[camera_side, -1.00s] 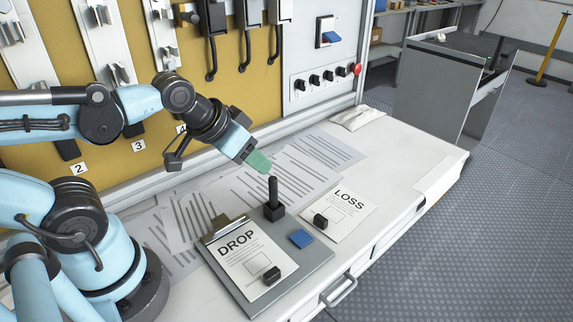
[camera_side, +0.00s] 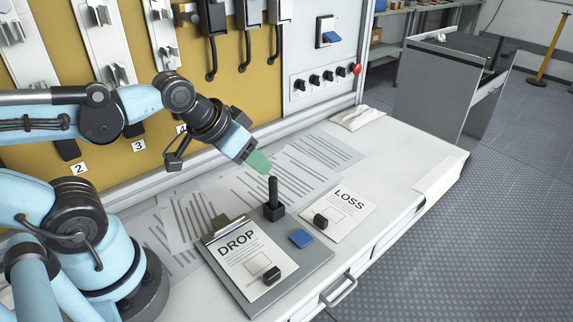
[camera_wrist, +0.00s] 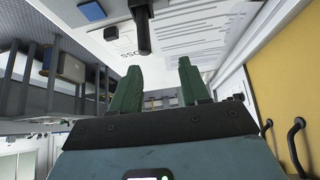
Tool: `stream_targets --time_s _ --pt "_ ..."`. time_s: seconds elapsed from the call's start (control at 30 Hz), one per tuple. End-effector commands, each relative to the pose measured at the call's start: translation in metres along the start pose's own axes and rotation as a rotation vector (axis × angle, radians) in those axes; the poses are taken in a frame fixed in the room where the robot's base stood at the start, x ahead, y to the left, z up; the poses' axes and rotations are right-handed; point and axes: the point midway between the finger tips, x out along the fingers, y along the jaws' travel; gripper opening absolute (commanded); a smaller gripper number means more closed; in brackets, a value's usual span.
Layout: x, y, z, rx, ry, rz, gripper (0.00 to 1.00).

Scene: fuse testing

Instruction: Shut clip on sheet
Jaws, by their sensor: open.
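The clipboard (camera_side: 312,268) lies on the bench with the DROP sheet (camera_side: 238,254) on it. Its clip (camera_side: 223,226) is at the top left edge of the sheet; I cannot tell whether it is open or shut. My gripper (camera_side: 262,166), with green fingers, is above the bench, up and to the right of the clip and apart from it. In the wrist view the two green fingers (camera_wrist: 157,78) stand apart with nothing between them. The clip does not show clearly in the wrist view.
A small black block (camera_side: 272,275) lies on the DROP sheet. The LOSS sheet (camera_side: 349,205) carries another black block (camera_side: 320,220). A blue piece (camera_side: 301,238) lies nearby. Loose printed papers (camera_side: 325,150) lie behind.

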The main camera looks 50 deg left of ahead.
Motion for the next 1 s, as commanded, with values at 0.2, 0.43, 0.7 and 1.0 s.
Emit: stream_targets --time_s 0.2,0.43,0.7,1.0 --pt "0.000 0.000 0.000 0.000 0.000 0.000 0.46" --pt "0.000 -0.001 0.001 -0.030 -0.012 -0.003 0.62" --pt "-0.006 -0.018 0.021 -0.521 -0.201 -0.081 0.62" --pt "-0.025 -0.036 0.049 -1.228 -0.423 -0.332 0.62"
